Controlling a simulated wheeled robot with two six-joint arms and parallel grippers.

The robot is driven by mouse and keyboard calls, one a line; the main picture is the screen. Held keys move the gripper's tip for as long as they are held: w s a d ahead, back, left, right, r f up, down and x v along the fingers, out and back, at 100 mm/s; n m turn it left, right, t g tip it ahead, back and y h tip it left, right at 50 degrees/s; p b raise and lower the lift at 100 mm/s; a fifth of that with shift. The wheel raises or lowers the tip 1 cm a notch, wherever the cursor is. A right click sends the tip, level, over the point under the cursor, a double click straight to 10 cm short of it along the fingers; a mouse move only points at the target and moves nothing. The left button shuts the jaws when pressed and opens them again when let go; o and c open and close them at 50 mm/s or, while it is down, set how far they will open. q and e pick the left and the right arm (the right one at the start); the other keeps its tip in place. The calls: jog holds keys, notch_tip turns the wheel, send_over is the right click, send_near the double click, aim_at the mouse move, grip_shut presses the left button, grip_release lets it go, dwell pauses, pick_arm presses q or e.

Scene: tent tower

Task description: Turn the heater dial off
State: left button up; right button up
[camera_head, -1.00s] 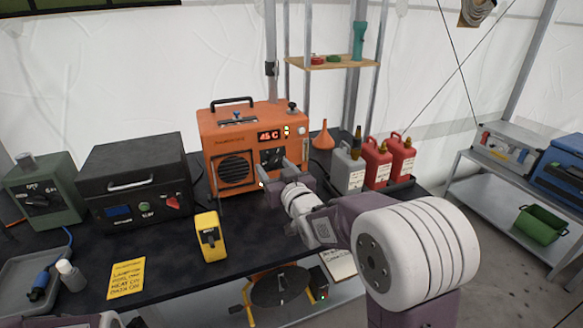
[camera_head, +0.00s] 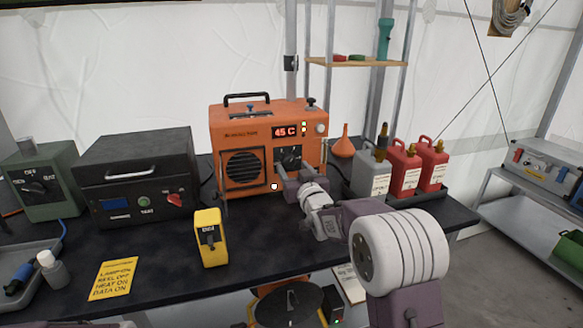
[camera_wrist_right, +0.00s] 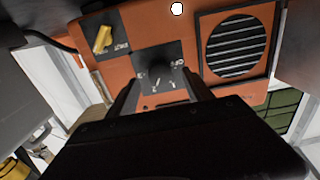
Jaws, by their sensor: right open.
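The orange heater (camera_head: 229,131) stands on the dark table, with a round black grille and a red display reading 45 C. Its black dial (camera_head: 291,155) is on a dark plate right of the grille. My right gripper (camera_head: 294,177) is at the heater's front, just below and in front of the dial, partly covering the plate. In the right wrist view, the dial (camera_wrist_right: 158,74) lies between the two spread fingers of the open gripper (camera_wrist_right: 162,92). I cannot tell whether the fingers touch it. My left gripper is out of view.
A black case (camera_head: 134,160) and a green box (camera_head: 38,175) stand left of the heater. An orange funnel (camera_head: 342,147), a grey can (camera_head: 370,174) and red cans (camera_head: 403,170) are to the right.

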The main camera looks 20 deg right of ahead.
aim_at(289, 161)
jog(key=shift+w, duration=1.35)
grip_shut()
jog(key=shift+f+n+b, duration=0.2)
jog(key=shift+n+b, duration=0.95)
jog(key=shift+n, duration=0.45)
jog(key=n+b, duration=0.2)
jog(key=n, duration=0.1)
jog(key=shift+n, duration=0.3)
jog(key=n+b, duration=0.5)
jog(key=n, duration=0.1)
jog(key=shift+d, duration=0.1)
jog(key=n+b, duration=0.3)
jog(key=n, duration=0.2)
jog(key=shift+n+b, duration=0.4)
jog(key=shift+r+n+b, duration=0.15)
jog(key=shift+n+b, duration=0.4)
jog(key=shift+n, duration=0.65)
jog(key=shift+r+n+b, duration=0.1)
jog(key=shift+n+b, duration=0.25)
jog(key=shift+n, duration=1.05)
